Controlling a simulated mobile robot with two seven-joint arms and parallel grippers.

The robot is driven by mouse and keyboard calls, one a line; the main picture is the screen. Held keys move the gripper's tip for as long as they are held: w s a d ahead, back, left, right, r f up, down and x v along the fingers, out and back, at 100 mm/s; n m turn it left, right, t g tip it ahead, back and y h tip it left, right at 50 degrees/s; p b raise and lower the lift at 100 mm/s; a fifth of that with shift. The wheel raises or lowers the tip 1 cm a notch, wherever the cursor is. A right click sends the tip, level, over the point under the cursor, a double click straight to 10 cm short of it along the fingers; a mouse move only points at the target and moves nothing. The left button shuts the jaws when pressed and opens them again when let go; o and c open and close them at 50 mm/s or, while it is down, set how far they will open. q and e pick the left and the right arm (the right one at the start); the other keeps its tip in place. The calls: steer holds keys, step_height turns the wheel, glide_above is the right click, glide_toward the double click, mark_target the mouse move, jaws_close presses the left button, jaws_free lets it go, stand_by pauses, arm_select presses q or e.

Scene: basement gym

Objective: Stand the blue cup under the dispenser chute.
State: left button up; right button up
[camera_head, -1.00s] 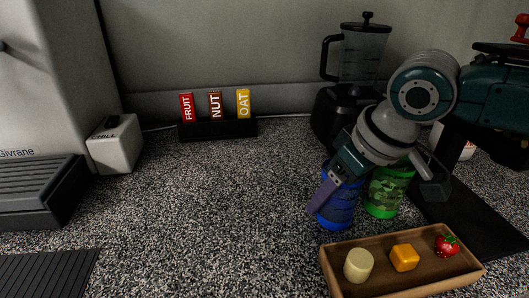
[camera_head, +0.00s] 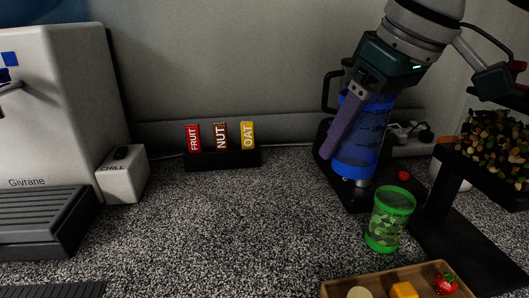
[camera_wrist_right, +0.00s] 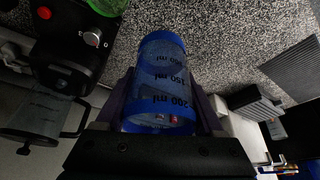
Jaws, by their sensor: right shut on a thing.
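The blue cup (camera_head: 362,138) is see-through with blue bands at top and bottom, and it is held above the counter, slightly tilted. My right gripper (camera_head: 343,148) is shut on it, with a purple finger along its side. In the right wrist view the cup (camera_wrist_right: 161,80) sits between both fingers and shows volume marks. A black stand (camera_head: 437,190) at the right carries a heap of mixed pieces (camera_head: 493,140). At the left is a white machine labelled Givrane (camera_head: 50,120). I cannot make out the dispenser chute. My left gripper is not in view.
A green cup (camera_head: 389,220) stands on the counter below the blue one. A wooden tray (camera_head: 335,288) with food pieces lies in front. A blender (camera_head: 335,90) is behind the blue cup. A black holder (camera_head: 222,158) has FRUIT, NUT and OAT bars. The middle counter is clear.

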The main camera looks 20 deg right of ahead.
step_height(320, 180, up, 3)
steer(key=shift+r, duration=0.15)
steer(key=shift+a+r+p, duration=0.1)
steer(key=shift+r+p, duration=0.2)
steer(key=s+a+r+m+h+p, duration=0.1)
steer(key=s+a+r+p, duration=0.3)
steer(key=r, duration=0.3)
steer(key=s+a+r+m+p, duration=0.1)
steer(key=s+a+r+p, duration=0.25)
steer(key=r, duration=0.25)
step_height(320, 180, up, 37)
steer(key=p, duration=3.7)
steer(key=shift+s+d+m+p, duration=0.15)
steer(key=shift+d+m+p, duration=0.05)
steer(key=shift+m+p, duration=0.1)
